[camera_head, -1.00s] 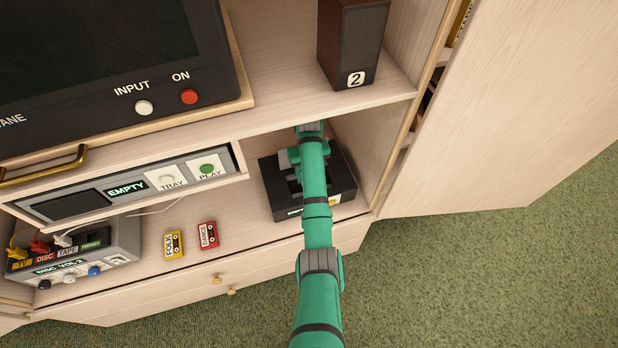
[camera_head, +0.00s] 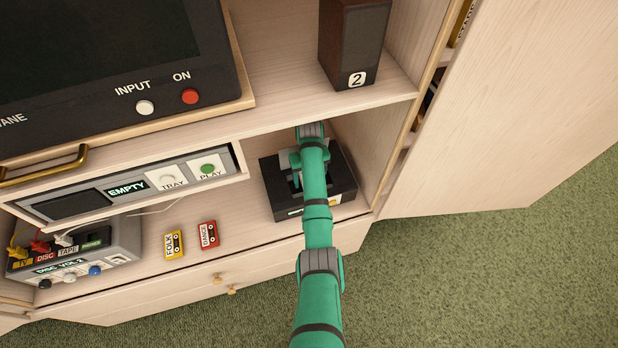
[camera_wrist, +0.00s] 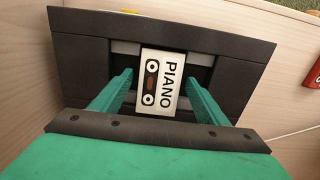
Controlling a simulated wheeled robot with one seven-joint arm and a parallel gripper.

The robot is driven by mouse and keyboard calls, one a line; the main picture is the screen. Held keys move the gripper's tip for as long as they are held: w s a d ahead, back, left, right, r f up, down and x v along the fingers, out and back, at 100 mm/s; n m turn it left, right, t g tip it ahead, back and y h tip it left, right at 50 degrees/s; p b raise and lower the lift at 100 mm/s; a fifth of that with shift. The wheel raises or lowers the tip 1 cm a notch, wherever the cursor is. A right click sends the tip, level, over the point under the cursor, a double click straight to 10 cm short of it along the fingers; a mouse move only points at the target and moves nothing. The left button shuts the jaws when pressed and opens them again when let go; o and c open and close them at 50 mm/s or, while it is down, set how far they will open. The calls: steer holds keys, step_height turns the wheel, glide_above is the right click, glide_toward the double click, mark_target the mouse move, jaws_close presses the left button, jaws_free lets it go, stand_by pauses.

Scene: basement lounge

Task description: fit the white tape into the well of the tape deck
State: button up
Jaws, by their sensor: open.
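The white tape (camera_wrist: 158,82), labelled PIANO, lies in the well area of the black tape deck (camera_wrist: 80,55) in the wrist view. Dark and grey parts of the well show around it; I cannot tell whether it sits fully down. My gripper (camera_wrist: 160,85) is open, with one green finger on each side of the tape and a gap on both sides. In the head view the tape deck (camera_head: 278,200) stands on the cabinet's lower shelf, and my arm covers most of its top and hides the tape.
A yellow FOLK tape (camera_head: 174,245) and a red DANCE tape (camera_head: 208,235) lie left of the deck. A disc player (camera_head: 75,205) and a grey switch box (camera_head: 120,242) are further left. The upper shelf (camera_head: 310,108) overhangs behind my gripper, and the cabinet's side wall is close on the right.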

step_height(320, 180, up, 12)
stand_by(0.5)
stand_by(0.5)
